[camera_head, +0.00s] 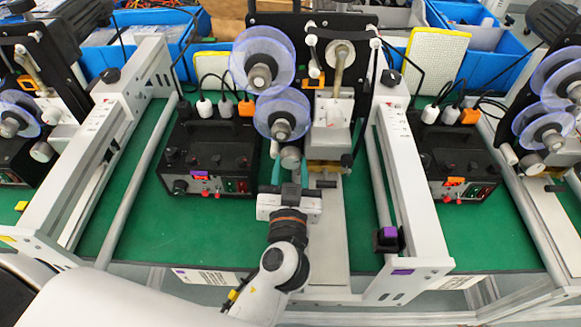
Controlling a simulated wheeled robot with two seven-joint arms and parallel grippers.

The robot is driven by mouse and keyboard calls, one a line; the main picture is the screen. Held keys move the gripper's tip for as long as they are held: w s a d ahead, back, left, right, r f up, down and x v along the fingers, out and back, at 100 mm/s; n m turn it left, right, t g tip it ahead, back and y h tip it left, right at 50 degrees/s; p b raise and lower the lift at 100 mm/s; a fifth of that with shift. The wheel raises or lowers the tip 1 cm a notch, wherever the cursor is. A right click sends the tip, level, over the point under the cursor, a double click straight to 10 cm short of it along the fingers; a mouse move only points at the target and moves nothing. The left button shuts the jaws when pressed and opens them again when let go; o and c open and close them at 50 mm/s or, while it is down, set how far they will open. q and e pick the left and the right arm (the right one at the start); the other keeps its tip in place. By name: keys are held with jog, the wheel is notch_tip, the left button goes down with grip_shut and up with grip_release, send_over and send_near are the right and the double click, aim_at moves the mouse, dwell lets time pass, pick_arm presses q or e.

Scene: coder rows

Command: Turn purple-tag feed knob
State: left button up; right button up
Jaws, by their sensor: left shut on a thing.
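The purple tag (200,173) is on the front of the black control box (215,150) of the middle coder. Above and right of that box stands the coder with two clear purple-tinted reels. A grey round knob (290,156) sits below the lower reel; I take it to be the feed knob. My left gripper (290,166) reaches up from below with its teal fingers on either side of this knob, shut on it. The exact contact is small and partly hidden. My right gripper is not in view.
A white rail frame (408,180) stands right of my gripper, with a black box (389,239) on its rod. Another frame (110,130) stands left. A control box with an orange tag (455,181) is at right. Blue bins (490,60) line the back. Green mat (225,230) lies bare left of my gripper.

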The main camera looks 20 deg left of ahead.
pick_arm(q)
jog(key=m, duration=0.2)
jog(key=shift+m, duration=0.4)
jog(key=m, duration=0.2)
jog(key=shift+m, duration=0.4)
jog(key=m+p, duration=0.1)
jog(key=m, duration=0.2)
jog(key=shift+r, duration=0.1)
jog(key=shift+m+p, duration=0.65)
jog(key=shift+m, duration=1.05)
jog(key=o, duration=1)
jog(key=shift+c, duration=0.2)
